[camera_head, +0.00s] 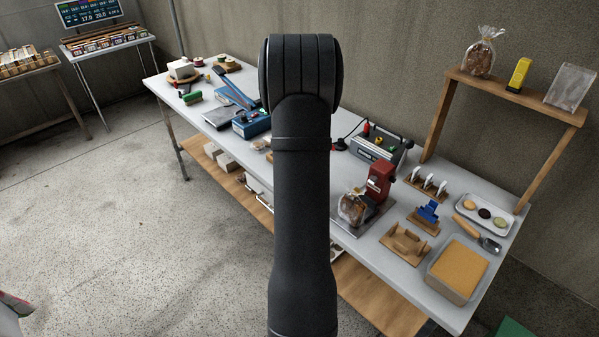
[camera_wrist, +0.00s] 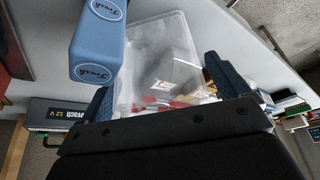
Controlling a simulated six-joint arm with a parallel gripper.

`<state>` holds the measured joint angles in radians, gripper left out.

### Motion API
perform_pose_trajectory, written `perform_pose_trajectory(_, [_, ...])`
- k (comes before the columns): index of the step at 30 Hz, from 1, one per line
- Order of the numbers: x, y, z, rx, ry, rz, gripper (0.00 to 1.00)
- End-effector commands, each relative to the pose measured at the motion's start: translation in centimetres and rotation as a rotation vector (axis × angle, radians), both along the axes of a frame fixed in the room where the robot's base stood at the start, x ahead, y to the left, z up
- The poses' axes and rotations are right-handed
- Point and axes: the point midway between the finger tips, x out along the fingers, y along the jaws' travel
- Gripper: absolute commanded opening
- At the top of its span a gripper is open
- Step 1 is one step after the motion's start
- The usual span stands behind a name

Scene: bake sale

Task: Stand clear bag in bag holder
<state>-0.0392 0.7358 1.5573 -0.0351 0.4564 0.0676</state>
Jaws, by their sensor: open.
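A clear bag (camera_wrist: 160,50) with see-through walls shows in the wrist view. It lies between the two dark blue fingers of my gripper (camera_wrist: 158,74), which are apart; I cannot tell whether either touches it. My arm hides the gripper and this bag in the head view. A low wooden holder (camera_head: 405,243), which may be the bag holder, stands on the table at the right front. It appears empty.
A blue box with "Fresh" labels (camera_wrist: 97,42) is close beside the bag. On the table (camera_head: 455,310) are a red machine (camera_head: 379,182), a filled bag (camera_head: 352,207), a tan-topped tray (camera_head: 458,268) and a scoop (camera_head: 477,233). A wooden shelf (camera_head: 525,96) stands behind.

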Motion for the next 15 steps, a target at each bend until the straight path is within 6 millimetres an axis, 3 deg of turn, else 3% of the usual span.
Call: perform_pose_trajectory(15, [-3.5,0.0,8.5,0.001,-0.003,0.0,0.93])
